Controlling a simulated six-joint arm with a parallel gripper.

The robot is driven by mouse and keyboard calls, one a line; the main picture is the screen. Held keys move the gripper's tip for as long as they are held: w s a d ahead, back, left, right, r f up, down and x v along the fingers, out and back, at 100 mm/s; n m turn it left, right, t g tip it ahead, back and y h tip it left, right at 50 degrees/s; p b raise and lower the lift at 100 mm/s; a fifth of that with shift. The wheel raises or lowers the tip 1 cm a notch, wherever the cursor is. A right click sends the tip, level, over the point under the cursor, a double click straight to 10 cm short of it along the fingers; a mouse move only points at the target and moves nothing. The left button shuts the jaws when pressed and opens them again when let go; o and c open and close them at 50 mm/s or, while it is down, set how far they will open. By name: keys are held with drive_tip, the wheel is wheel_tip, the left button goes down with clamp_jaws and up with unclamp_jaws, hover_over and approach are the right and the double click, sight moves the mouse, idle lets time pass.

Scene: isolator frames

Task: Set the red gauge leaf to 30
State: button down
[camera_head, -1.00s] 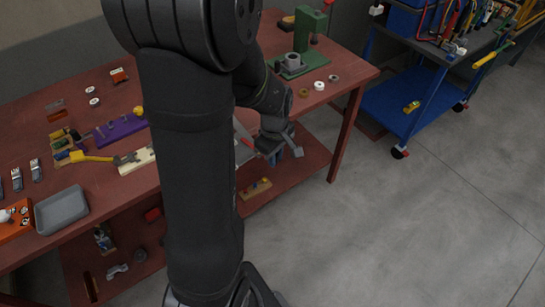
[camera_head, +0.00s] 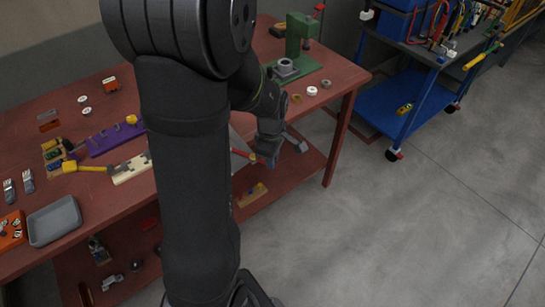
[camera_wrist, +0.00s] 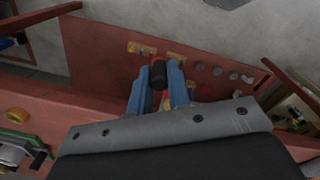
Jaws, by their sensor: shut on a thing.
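My gripper (camera_wrist: 158,88) shows two blue fingers in the wrist view, closed around a dark piece with a red end, which I take to be the red gauge leaf (camera_wrist: 158,66). In the head view my gripper (camera_head: 270,160) hangs at the front edge of the red bench, its fingertips by a thin red strip (camera_head: 243,152). This strip looks like the same leaf, beside a pale gauge plate partly hidden by my arm. The scale and the leaf's reading cannot be made out.
The red bench (camera_head: 110,205) holds a grey tray (camera_head: 54,220), a purple block (camera_head: 115,138), a yellow-handled tool (camera_head: 85,168) and a green press (camera_head: 299,40). A lower shelf carries small parts. A blue trolley (camera_head: 410,100) stands to the right, with open floor in front.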

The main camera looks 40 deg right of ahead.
drive_tip(key=c, duration=1.3)
unclamp_jaws()
drive_tip(key=shift+c, duration=0.2)
wheel_tip(320, 180, up, 17)
drive_tip(key=shift+a+r, duration=0.2)
drive_tip(key=shift+a, duration=0.15)
drive_tip(key=f, duration=1.7)
drive_tip(key=shift+d+f, duration=0.25)
drive_tip(key=shift+d, duration=0.1)
